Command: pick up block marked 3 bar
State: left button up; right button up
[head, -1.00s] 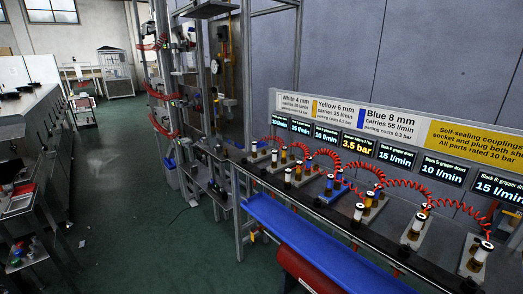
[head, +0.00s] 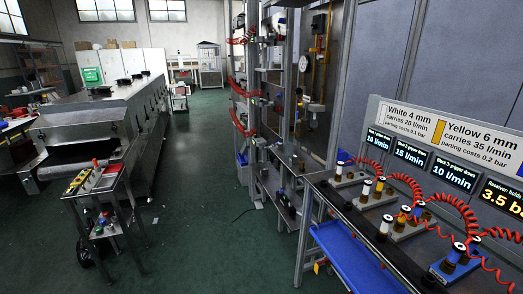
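No block with a readable "3 bar" mark shows. Several coupling blocks stand in a row on the bench at the right: a grey block (head: 371,200) with white- and yellow-banded fittings, another grey block (head: 410,229), and a blue block (head: 441,274) at the lower right. Red coiled hoses (head: 405,184) link the fittings. A display panel (head: 503,197) above the blue block reads 3.5 bar, cut by the picture's right edge. Neither of my grippers is in view.
A blue tray (head: 350,262) hangs along the bench front. A metal frame with shelves (head: 282,185) stands in the middle. A long grey machine (head: 105,125) and a small cart (head: 99,183) stand at the left. Green floor (head: 205,215) between them is clear.

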aim_at(295, 159)
jog(key=i+u, duration=0.6)
jog(key=i, duration=0.25)
jog(key=i+l+u, duration=0.1)
jog(key=i+u, duration=0.2)
jog(key=i, duration=0.5)
jog(key=i+u, duration=0.6)
jog(key=i, duration=0.25)
jog(key=i+l+u, duration=0.1)
jog(key=i+u, duration=0.4)
jog(key=i, duration=0.5)
jog(key=z, duration=2.5)
